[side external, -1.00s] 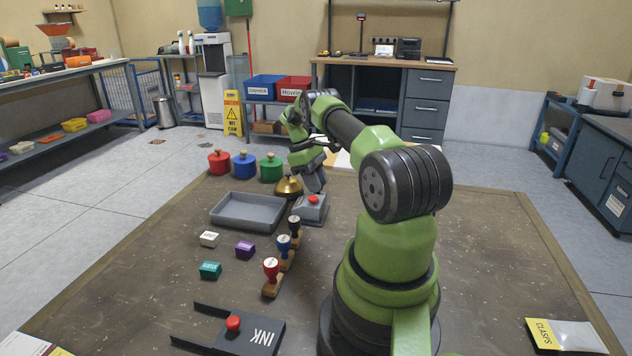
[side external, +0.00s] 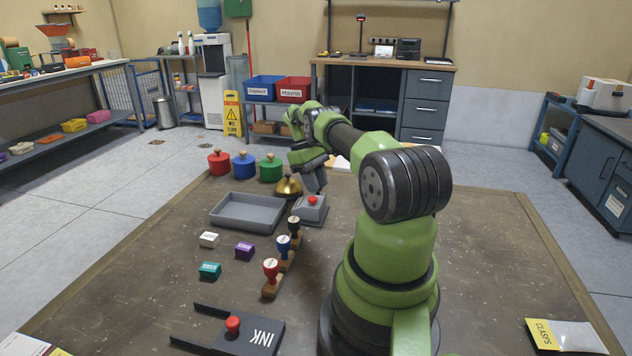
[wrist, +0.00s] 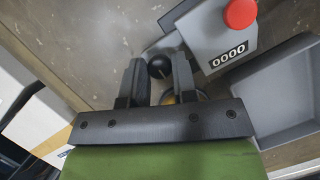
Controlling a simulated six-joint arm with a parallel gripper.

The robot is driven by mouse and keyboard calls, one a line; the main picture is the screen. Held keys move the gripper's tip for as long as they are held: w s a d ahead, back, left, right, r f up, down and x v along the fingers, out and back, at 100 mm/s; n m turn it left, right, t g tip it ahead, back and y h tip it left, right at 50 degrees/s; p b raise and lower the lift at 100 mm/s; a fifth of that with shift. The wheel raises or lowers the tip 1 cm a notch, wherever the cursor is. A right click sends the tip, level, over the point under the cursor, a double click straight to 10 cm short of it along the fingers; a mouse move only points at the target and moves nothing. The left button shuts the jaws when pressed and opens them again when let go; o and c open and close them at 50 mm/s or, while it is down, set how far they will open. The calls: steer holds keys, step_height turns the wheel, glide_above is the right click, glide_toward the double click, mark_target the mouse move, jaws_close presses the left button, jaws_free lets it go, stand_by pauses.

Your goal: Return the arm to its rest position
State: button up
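My gripper (wrist: 157,82) shows in the wrist view with its two dark fingers apart. A black ball knob (wrist: 158,67) appears between the fingers; I cannot tell how far below them it is. In the side view my gripper (side external: 319,188) points down just above and behind the grey counter box (side external: 311,208) with a red button. No object is seen held. In the wrist view the counter box (wrist: 215,38) reads 0000. The brass bell (side external: 288,186) stands beside it, and only a sliver of it (wrist: 170,99) shows in the wrist view.
A grey tray (side external: 248,212) lies left of the bell. Red, blue and green knobbed weights (side external: 244,166) stand behind it. The table's right side is mostly clear, with a CLASPS packet (side external: 566,336).

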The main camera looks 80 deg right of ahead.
steer(key=o, duration=0.4)
